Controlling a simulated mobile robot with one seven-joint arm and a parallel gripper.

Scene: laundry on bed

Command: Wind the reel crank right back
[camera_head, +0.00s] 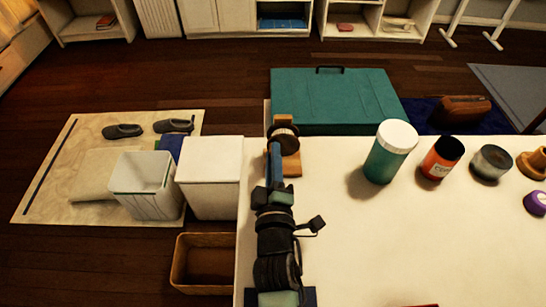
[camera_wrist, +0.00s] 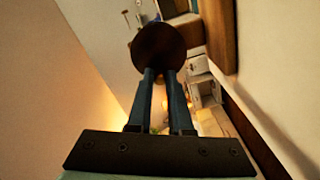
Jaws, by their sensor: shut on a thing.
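The reel (camera_head: 283,132) stands near the far left corner of the white table, with a dark round disc and a wooden stand (camera_head: 292,164). My gripper (camera_head: 274,147) reaches it from the near side, with its blue fingers at the disc. In the wrist view, the dark brown disc (camera_wrist: 158,44) is straight ahead and the wooden stand (camera_wrist: 220,32) is to its right. My gripper (camera_wrist: 161,73) has its fingertips close together at the disc's lower edge, shut on the reel crank. The crank itself is mostly hidden by the fingertips, so its angle cannot be told.
A white-lidded teal jar (camera_head: 390,154), an orange jar (camera_head: 441,158) and a grey jar (camera_head: 490,164) stand right of the reel on the table (camera_head: 370,250). A teal case (camera_head: 335,98) lies behind. White bins (camera_head: 212,178) and a basket (camera_head: 204,283) are left of the table edge.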

